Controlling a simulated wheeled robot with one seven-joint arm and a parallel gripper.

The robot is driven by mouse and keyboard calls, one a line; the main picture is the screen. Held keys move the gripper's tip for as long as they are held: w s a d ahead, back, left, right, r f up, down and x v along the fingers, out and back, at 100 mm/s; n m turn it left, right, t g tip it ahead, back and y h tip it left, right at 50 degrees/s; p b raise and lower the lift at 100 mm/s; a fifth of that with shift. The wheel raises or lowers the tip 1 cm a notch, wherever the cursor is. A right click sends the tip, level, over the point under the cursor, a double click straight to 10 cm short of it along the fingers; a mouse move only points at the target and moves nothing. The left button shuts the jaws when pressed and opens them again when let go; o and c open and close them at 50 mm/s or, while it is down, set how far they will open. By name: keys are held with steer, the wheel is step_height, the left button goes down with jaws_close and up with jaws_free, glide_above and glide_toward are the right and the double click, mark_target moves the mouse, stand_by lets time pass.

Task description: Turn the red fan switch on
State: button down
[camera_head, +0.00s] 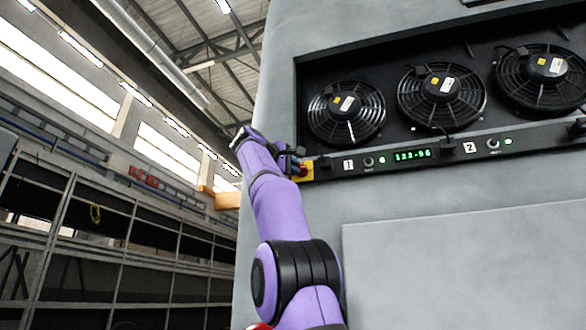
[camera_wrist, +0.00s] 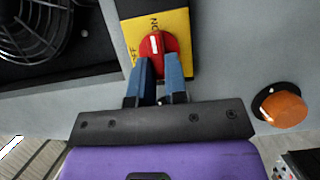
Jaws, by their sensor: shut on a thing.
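The red fan switch (camera_wrist: 152,45) is a round red knob with a white mark on a yellow plate (camera_wrist: 174,22) in the wrist view. The fingertips hide the near part of the knob. In the head view the yellow plate (camera_head: 306,171) shows at the left end of the control strip, and my gripper (camera_head: 294,163) reaches it; the knob is mostly hidden there.
An orange round lamp (camera_wrist: 283,108) sits right of the switch in the wrist view. Caged black fans (camera_head: 346,113) stand in the recess above the strip. A green display (camera_head: 412,155) and small toggles (camera_head: 368,162) lie along the strip. A grey raised panel (camera_head: 470,265) is below.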

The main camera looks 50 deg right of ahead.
steer(key=c, duration=1.1)
jaws_free()
steer(key=shift+c, duration=0.2)
steer(key=a, duration=1)
steer(key=shift+a, duration=0.4)
